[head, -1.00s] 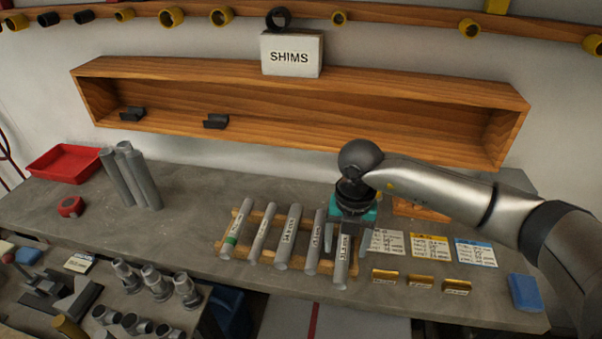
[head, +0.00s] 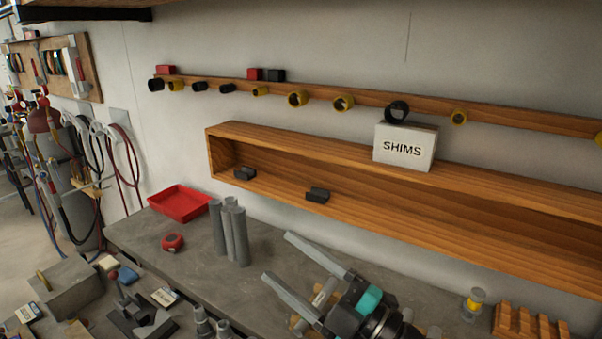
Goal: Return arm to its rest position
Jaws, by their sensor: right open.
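My right gripper (head: 279,257) is at the bottom centre of the head view, above the bench. Its two long grey fingers are spread apart with nothing between them, and they point to the upper left, towards the wall shelf. Its teal-marked body hides most of the tube rack; only parts of labelled grey tubes (head: 325,291) show around the fingers. My left gripper is not in view.
A wooden shelf (head: 270,141) with a SHIMS box (head: 404,147) on top runs along the wall behind. Upright grey tubes (head: 240,237), a red tray (head: 180,203) and a red tape measure (head: 172,242) stand left of the fingers. A slotted wooden block (head: 527,326) is at the right.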

